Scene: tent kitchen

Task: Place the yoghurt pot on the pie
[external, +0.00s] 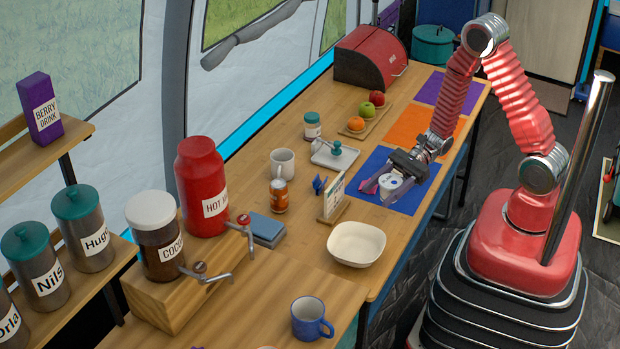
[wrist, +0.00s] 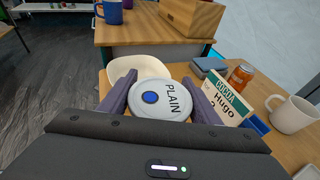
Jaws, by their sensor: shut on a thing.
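The yoghurt pot (external: 392,182) is white, and its lid reads PLAIN around a blue spot in the wrist view (wrist: 171,110). My gripper (external: 379,191) is shut on the pot, with one purple finger on each side of it. The pot is upright over the blue mat (external: 408,200); I cannot tell whether it touches the mat. I cannot make out a pie in either view.
A cream bowl (external: 356,243) and a standing sign (external: 333,198) are close to the gripper. An orange can (external: 279,195), a white mug (external: 283,163) and a white tray (external: 334,154) stand farther left. The orange mat (external: 412,124) is bare where visible.

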